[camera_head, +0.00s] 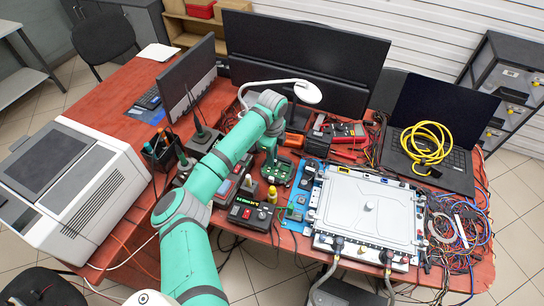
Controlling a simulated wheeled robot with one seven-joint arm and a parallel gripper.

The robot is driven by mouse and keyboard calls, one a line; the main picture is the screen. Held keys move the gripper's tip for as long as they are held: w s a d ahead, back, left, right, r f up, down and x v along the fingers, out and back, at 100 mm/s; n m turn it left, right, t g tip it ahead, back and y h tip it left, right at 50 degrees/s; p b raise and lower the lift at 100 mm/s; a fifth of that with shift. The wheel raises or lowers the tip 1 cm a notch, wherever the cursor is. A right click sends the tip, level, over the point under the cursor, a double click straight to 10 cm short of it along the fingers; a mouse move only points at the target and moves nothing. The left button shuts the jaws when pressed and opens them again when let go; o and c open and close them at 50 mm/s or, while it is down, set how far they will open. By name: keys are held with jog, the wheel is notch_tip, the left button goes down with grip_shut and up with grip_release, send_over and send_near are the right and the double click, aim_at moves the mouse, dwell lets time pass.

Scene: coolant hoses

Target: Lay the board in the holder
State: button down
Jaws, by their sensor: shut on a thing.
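My gripper (271,161) points down over the middle of the red table, at the end of my green arm. It is shut on the board, a small dark green circuit board (281,174), seen just under and beside the fingers. The fingertips are small and partly hidden by my wrist, so the exact grip does not show. I cannot tell the holder apart from the small devices around the board, nor whether the board touches anything below.
A large silver-white case (368,212) with hoses stands on the right of the red table (107,100). A blue mat (296,213) lies beside it. Monitors (304,57) stand behind.

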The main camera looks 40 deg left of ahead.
jog(key=c, duration=1)
grip_release()
jog(key=shift+c, duration=0.2)
jog(key=shift+r, duration=0.1)
jog(key=shift+r, duration=2.7)
jog(key=shift+r, duration=0.1)
jog(key=shift+r, duration=2.9)
